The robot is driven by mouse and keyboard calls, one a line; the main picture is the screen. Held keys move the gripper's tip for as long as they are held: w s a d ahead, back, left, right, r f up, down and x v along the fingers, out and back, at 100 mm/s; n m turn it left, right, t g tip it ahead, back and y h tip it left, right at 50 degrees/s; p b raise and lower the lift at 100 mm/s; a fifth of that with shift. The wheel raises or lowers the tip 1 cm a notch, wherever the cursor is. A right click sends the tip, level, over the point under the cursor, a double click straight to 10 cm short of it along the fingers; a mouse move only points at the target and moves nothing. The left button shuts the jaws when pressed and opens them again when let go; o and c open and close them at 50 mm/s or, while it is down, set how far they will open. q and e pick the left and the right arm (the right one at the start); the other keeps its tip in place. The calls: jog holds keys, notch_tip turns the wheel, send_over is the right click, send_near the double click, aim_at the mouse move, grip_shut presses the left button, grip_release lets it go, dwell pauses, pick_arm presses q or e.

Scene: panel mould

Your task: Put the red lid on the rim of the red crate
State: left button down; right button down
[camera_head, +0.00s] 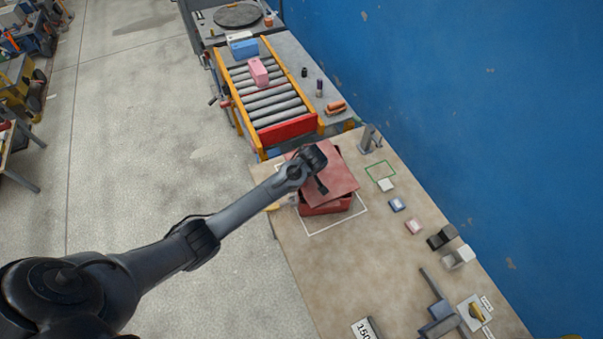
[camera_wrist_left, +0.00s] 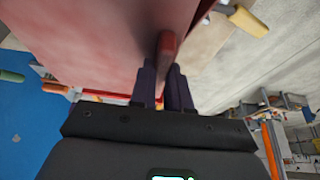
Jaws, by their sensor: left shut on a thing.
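The red lid (camera_head: 343,176) is a flat red panel over the red crate (camera_head: 325,209), whose front wall shows below it. The lid sits turned relative to the crate; I cannot tell if it touches the rim, most of which is hidden. My left gripper (camera_head: 321,187) is above the lid. In the left wrist view the fingers (camera_wrist_left: 168,72) are shut on the lid's red handle (camera_wrist_left: 166,48), with the lid's face (camera_wrist_left: 90,40) filling the upper left. My right gripper is not in view.
The crate stands inside a white outline (camera_head: 350,218) on the table (camera_head: 300,270). A roller conveyor (camera_head: 275,95) with a pink box (camera_head: 258,72) lies behind. Several small blocks and fixtures line the table's right side near the blue wall (camera_head: 440,90). The front-left tabletop is clear.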

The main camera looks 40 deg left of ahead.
pick_arm(q)
jog(key=shift+f, duration=0.15)
jog(key=shift+f, duration=0.1)
jog(key=c, duration=1.1)
grip_release()
jog(key=v, duration=1.1)
jog(key=s+d+f+m+h, duration=0.15)
jog(key=s+d+m, duration=0.25)
jog(key=s, duration=0.4)
jog(key=s+d+f+m+h, duration=0.1)
jog(key=s+d+f+m, duration=0.1)
jog(key=s+d+m, duration=0.4)
jog(key=s+r+m+h, duration=0.1)
jog(key=s+r+m, duration=0.1)
jog(key=s, duration=0.4)
jog(key=s+r+m+t, duration=0.1)
jog(key=s+m, duration=0.2)
jog(key=s, duration=0.4)
jog(key=shift+s+r+t+h, duration=0.25)
jog(key=shift+r+t+h, duration=0.05)
jog(key=shift+r+h, duration=0.05)
